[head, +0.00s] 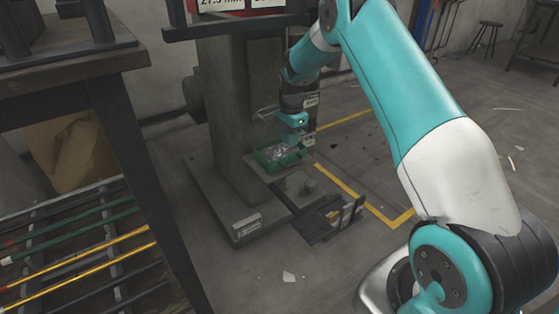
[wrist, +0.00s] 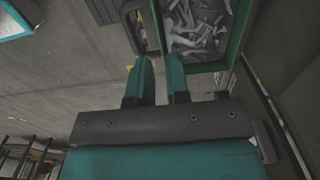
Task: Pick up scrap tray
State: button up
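The scrap tray (head: 283,158) is a small green tray holding pale metal scraps. It sits on the base of the press in the head view. In the wrist view the tray (wrist: 238,32) fills the top right, with scraps inside and a green rim. My gripper (head: 294,138) is just above the tray in the head view. In the wrist view my gripper (wrist: 160,68) has its two fingers apart with a narrow gap, close to the tray's near left corner. The right finger overlaps the rim in the picture; I cannot tell whether it touches.
The press column (head: 235,115) stands directly behind and left of the tray. A dark plate with a pedal-like part (head: 328,218) lies in front of the base. A rack of rods (head: 75,245) and a dark table (head: 75,62) are at left. Floor at right is mostly open.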

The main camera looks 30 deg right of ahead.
aim_at(290, 157)
notch_tip(290, 157, down, 8)
jog(key=b, duration=0.4)
jog(key=shift+r, duration=0.25)
jog(key=shift+r, duration=0.1)
grip_shut()
